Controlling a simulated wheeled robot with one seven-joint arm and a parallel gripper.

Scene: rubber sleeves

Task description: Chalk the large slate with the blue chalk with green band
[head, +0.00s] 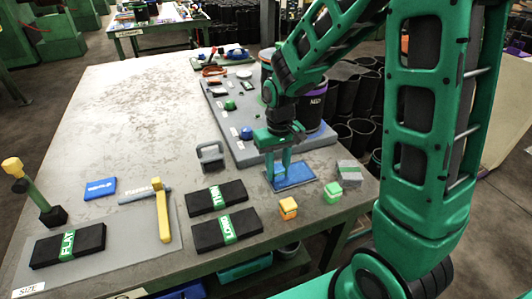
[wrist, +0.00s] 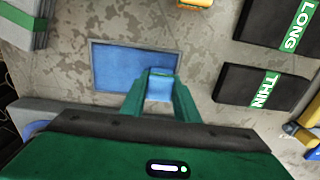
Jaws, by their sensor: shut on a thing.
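My gripper (head: 279,178) points down over a framed slate (head: 299,174) lying flat near the table's right edge. The slate's face is blue inside a darker frame; the wrist view shows it too (wrist: 106,70). In the wrist view my gripper (wrist: 161,78) is shut on a small blue block (wrist: 159,90) with a green edge at its far end, which looks like the blue chalk with green band. The chalk is over the slate's right part in that view. Whether it touches the face I cannot tell. The fingers hide part of the chalk.
Dark packs marked THIN (head: 216,197) and LONG (head: 228,229) are left. A grey board (head: 222,120) with small items lies behind.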

